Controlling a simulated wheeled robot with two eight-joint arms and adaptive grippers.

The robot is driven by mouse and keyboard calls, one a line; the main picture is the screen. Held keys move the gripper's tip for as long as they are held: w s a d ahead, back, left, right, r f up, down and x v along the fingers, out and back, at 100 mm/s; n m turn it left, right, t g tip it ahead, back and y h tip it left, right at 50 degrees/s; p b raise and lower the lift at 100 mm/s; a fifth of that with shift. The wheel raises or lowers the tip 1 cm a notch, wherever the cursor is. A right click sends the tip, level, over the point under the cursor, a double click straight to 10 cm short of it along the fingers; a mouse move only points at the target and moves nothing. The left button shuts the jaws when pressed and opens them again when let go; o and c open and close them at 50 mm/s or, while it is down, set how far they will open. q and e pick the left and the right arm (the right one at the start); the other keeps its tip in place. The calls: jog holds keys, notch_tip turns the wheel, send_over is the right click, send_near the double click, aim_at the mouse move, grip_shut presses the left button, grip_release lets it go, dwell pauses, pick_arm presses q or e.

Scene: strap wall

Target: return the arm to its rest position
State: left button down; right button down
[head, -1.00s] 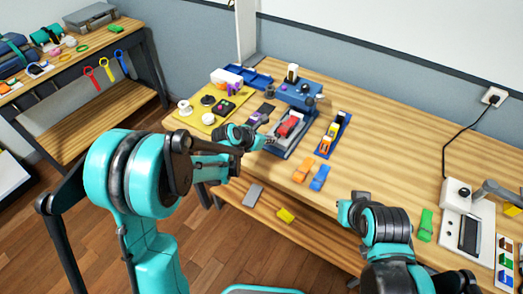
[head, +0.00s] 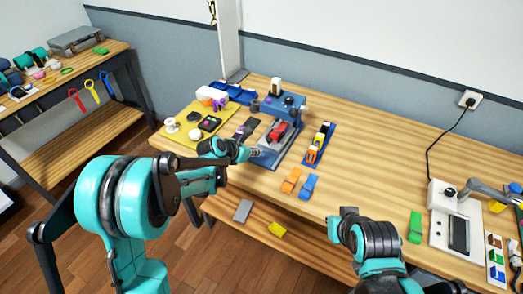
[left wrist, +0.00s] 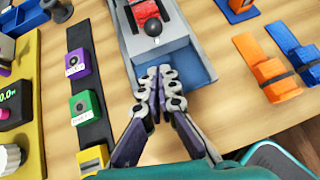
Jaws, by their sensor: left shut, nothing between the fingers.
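My left gripper (head: 256,153) is shut and empty at the near end of the grey-and-blue fixture (head: 265,158) on the workbench. In the left wrist view its fingertips (left wrist: 157,75) meet over the fixture's blue end (left wrist: 192,70); I cannot tell whether they touch it. A red strapped piece (head: 278,131) sits on the fixture, beyond the fingertips. It also shows at the top of the left wrist view (left wrist: 148,12). My right gripper (head: 343,215) is near the bench's front edge, and its fingers are too unclear to judge.
Orange (head: 291,180) and blue (head: 309,186) strap pieces lie right of the fixture. A black strip with coloured blocks (left wrist: 85,105) and a yellow board (head: 188,128) are left of it. A green piece (head: 415,227) and a white device (head: 455,218) stand at right. The bench's back middle is clear.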

pick_arm(q)
jog(key=p+v, duration=0.3)
jog(key=v, duration=0.7)
jog(key=shift+r, duration=0.1)
jog(key=s+a+r+m+y, duration=0.1)
jog(key=s+a+m+y, duration=0.1)
jog(key=s+m, duration=0.6)
jog(key=s+a+r+m+y, duration=0.2)
jog(key=s+a+m, duration=0.2)
jog(key=s+m, duration=0.5)
jog(key=s+a+r+m+y, duration=0.1)
jog(key=s+a+m+y, duration=0.1)
jog(key=s+m, duration=0.6)
jog(key=a+m, duration=0.1)
jog(key=m, duration=0.2)
jog(key=shift+s+a+r+g, duration=0.25)
jog(key=shift+a+r+g, duration=0.05)
jog(key=shift+a+r, duration=0.1)
